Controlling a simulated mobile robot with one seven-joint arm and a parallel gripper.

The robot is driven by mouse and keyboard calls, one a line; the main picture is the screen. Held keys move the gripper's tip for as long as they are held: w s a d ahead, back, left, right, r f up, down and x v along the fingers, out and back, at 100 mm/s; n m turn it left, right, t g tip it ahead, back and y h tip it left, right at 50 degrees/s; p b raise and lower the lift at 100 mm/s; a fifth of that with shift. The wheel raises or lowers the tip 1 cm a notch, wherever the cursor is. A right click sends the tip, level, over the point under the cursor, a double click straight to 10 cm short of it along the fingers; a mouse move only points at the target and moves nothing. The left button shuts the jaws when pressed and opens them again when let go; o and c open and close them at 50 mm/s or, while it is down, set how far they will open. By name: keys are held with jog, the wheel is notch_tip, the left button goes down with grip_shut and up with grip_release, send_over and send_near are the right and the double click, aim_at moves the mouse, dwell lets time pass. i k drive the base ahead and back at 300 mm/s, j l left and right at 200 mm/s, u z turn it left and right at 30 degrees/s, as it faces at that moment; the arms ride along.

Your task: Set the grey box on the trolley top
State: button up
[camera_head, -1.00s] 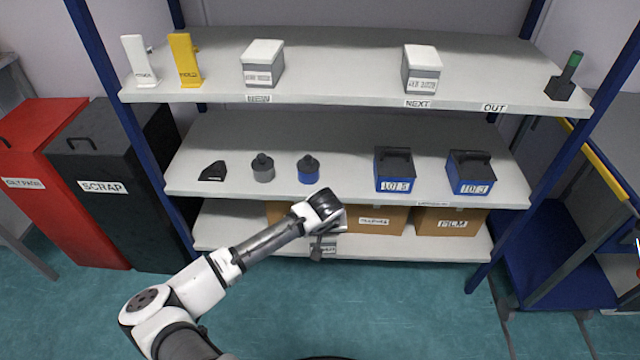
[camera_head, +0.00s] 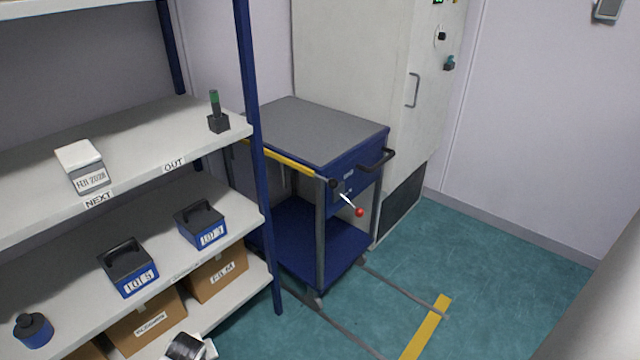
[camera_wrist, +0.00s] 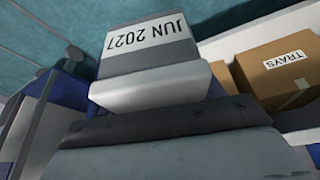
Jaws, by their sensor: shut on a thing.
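The trolley top (camera_head: 315,130) is a flat grey panel on the blue trolley, right of the shelf rack in the head view. It is bare. My gripper (camera_wrist: 160,112) fills the lower part of the wrist view and is shut on the grey box (camera_wrist: 150,60). The box has a label reading JUN 2027, upside down in this view, and a paler part close to the jaws. The fingertips' far side is hidden. The head view shows only part of my arm at its bottom edge, not the held box.
The rack's blue post (camera_head: 257,150) stands between shelves and trolley. The trolley has a black handle (camera_head: 376,159) and a red knob (camera_head: 359,212). A tall pale cabinet (camera_head: 350,50) stands behind it. Another grey box (camera_head: 82,165) sits at NEXT. Floor is open in front.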

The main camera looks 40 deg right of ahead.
aim_at(329, 133)
jog(key=z, duration=1.05)
jog(key=i+l+z, duration=0.1)
jog(key=i+l, duration=0.3)
jog(key=i, duration=0.15)
jog(key=i+l+z, duration=0.1)
jog(key=i+l, duration=0.3)
jog(key=i, duration=0.15)
